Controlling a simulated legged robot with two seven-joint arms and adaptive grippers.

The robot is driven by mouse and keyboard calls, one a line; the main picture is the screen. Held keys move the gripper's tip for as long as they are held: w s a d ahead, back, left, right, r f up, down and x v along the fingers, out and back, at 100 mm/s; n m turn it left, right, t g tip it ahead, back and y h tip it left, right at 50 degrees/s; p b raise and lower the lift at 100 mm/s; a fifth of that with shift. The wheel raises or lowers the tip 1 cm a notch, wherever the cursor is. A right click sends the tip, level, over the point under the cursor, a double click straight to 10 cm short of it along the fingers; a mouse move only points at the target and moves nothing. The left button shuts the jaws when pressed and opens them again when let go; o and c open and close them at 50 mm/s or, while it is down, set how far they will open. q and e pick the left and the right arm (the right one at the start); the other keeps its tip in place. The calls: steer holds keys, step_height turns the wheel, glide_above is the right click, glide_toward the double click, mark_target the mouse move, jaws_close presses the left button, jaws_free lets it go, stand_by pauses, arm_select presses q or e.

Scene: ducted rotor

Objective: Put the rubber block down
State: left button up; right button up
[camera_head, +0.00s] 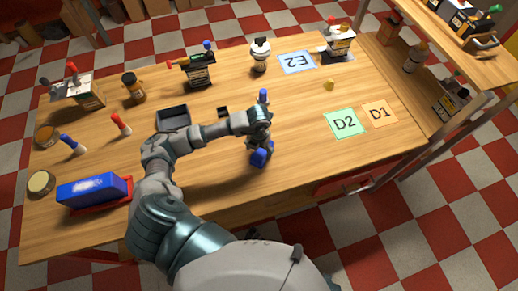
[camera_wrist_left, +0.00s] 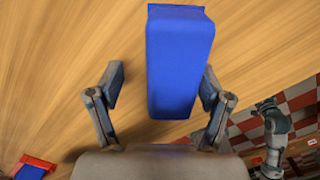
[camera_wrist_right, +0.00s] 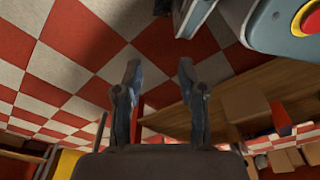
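A long blue block, which I take for the rubber block, shows large between the fingers of my left gripper (camera_wrist_left: 162,85) in the left wrist view; its blue face (camera_wrist_left: 177,65) narrows downward. A gap shows on its left side; its right side is close to the other finger. The left fingers are wide apart. In the head view my left gripper (camera_head: 260,125) is over the middle of the table, with blue above and below it. Whether the block touches the table is hidden. My right gripper (camera_wrist_right: 158,85) is open and empty, with the checkered floor beyond.
On the wooden table (camera_head: 225,190) are a blue box on a red tray (camera_head: 93,190), a dark tray (camera_head: 173,117), several bottles, a small yellow piece (camera_head: 330,85), and cards E2 (camera_head: 297,62), D2 (camera_head: 342,123) and D1 (camera_head: 380,114).

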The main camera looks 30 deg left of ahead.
mark_target(260, 150)
arm_select(q)
steer(key=shift+d+r, duration=0.1)
steer(key=shift+d, duration=0.45)
steer(key=shift+d+r, duration=0.1)
steer(key=shift+r, duration=0.3)
step_height(260, 150, up, 12)
steer(key=p, duration=0.1)
steer(key=shift+f, duration=0.25)
arm_select(e)
steer(key=shift+s+d+f, duration=0.35)
steer(key=shift+s+f, duration=0.15)
steer(key=shift+f, duration=0.1)
steer(key=shift+s+d+f, duration=0.35)
steer(key=shift+s+f, duration=0.15)
steer(key=shift+f, duration=0.05)
arm_select(q)
steer(key=shift+a, duration=0.4)
arm_select(e)
steer(key=shift+a+r, duration=0.1)
steer(key=shift+a, duration=0.05)
arm_select(q)
steer(key=shift+f, duration=0.1)
